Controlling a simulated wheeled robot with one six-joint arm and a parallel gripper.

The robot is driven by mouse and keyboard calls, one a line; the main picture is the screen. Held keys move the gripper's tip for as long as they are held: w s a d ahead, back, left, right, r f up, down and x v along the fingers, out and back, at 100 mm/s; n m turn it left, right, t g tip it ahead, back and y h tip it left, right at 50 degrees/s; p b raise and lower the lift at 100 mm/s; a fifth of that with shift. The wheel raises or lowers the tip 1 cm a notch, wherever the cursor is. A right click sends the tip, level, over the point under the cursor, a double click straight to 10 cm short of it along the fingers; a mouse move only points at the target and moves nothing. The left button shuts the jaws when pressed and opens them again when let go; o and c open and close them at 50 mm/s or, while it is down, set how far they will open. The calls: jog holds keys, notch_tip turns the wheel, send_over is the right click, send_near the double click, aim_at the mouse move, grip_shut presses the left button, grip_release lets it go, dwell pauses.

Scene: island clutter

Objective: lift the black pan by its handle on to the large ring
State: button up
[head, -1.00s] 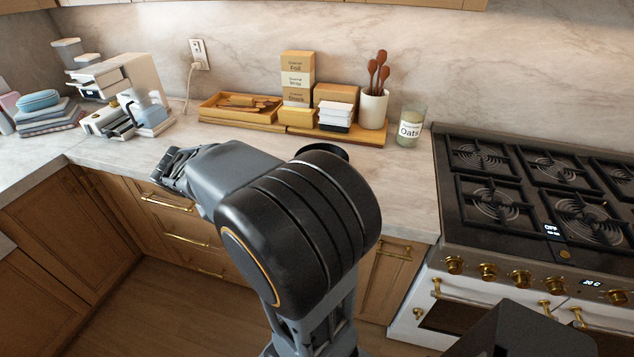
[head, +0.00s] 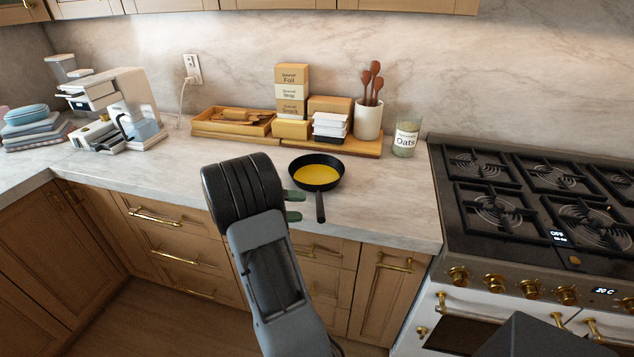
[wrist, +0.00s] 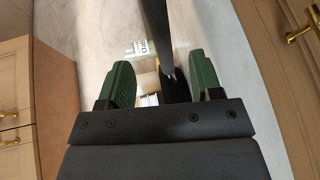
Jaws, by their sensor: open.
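The black pan (head: 299,174) sits on the marble counter with something yellow inside. Its dark handle (head: 320,208) points to the counter's front edge. My gripper (head: 294,206) is open, its green fingers just left of the handle and pointing at it. In the wrist view the handle (wrist: 155,35) runs down between the two open fingers of my gripper (wrist: 162,78), and nothing is held. Part of the pan (wrist: 178,88) shows there, mostly hidden. The stove's front right ring (head: 597,214) looks the largest and is bare.
The stove (head: 470,240) stands right of the counter. Behind the pan, a wooden board (head: 365,148) bears boxes and a utensil pot (head: 368,120). An oats jar (head: 406,138) stands between pan and stove, further back. A coffee machine (head: 125,105) is at left. Counter right of the pan is clear.

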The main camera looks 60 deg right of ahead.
aim_at(319, 206)
jog(key=shift+p+x, duration=0.8)
jog(key=shift+x, duration=2.75)
jog(key=shift+w+f, duration=0.1)
jog(key=shift+w, duration=0.05)
grip_shut()
